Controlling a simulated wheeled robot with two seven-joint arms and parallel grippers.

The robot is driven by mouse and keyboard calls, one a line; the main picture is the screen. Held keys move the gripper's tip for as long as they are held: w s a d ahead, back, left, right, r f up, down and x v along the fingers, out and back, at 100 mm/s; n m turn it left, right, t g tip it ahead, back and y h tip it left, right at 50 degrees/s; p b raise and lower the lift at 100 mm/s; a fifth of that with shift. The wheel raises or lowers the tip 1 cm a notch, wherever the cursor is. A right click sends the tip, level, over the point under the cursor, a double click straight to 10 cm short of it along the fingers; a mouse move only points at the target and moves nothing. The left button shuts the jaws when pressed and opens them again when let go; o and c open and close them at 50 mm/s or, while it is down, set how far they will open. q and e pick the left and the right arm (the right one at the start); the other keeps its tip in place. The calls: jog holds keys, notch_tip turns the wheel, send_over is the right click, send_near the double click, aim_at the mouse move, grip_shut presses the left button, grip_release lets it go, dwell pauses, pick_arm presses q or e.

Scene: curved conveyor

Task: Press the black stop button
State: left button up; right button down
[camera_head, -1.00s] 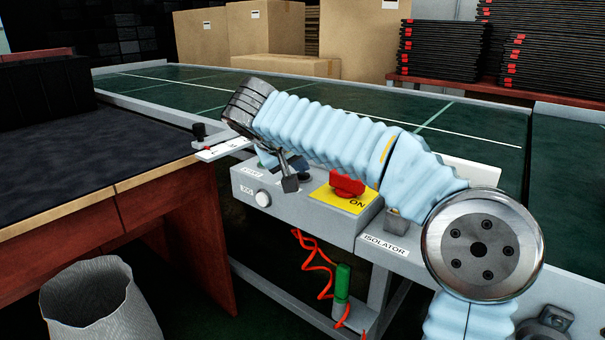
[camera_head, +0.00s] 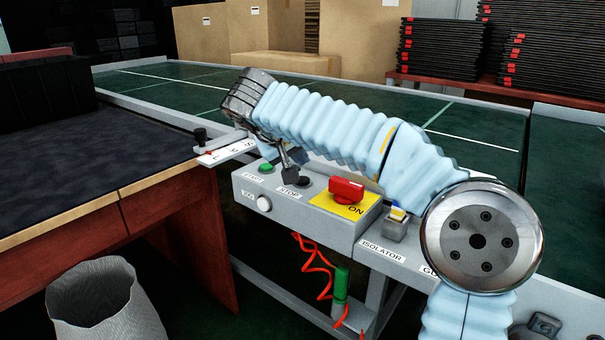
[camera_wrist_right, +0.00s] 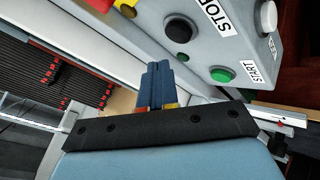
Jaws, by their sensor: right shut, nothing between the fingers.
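The black stop button (camera_head: 305,181) is on top of the grey control box, behind its STOP label. It also shows in the wrist view (camera_wrist_right: 178,28). The green start button (camera_head: 266,168) is left of it in the head view, and also shows in the wrist view (camera_wrist_right: 222,74). My right gripper (camera_head: 290,176) is shut and empty, its fingertips just left of the stop button in the head view. In the wrist view the shut fingers (camera_wrist_right: 158,72) appear apart from the button. My left gripper is out of view.
A red isolator switch (camera_head: 346,189) on a yellow plate is right of the stop button. A white button (camera_head: 264,203) is on the box's front face. The green conveyor (camera_head: 470,130) runs behind. A dark-topped table (camera_head: 90,165) and a bin (camera_head: 104,305) are at left.

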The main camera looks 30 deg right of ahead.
notch_tip(320, 180, up, 4)
jog(key=p, duration=0.2)
jog(key=shift+f+p, duration=0.25)
jog(key=shift+p, duration=0.05)
jog(key=shift+f, duration=0.1)
dwell(0.4)
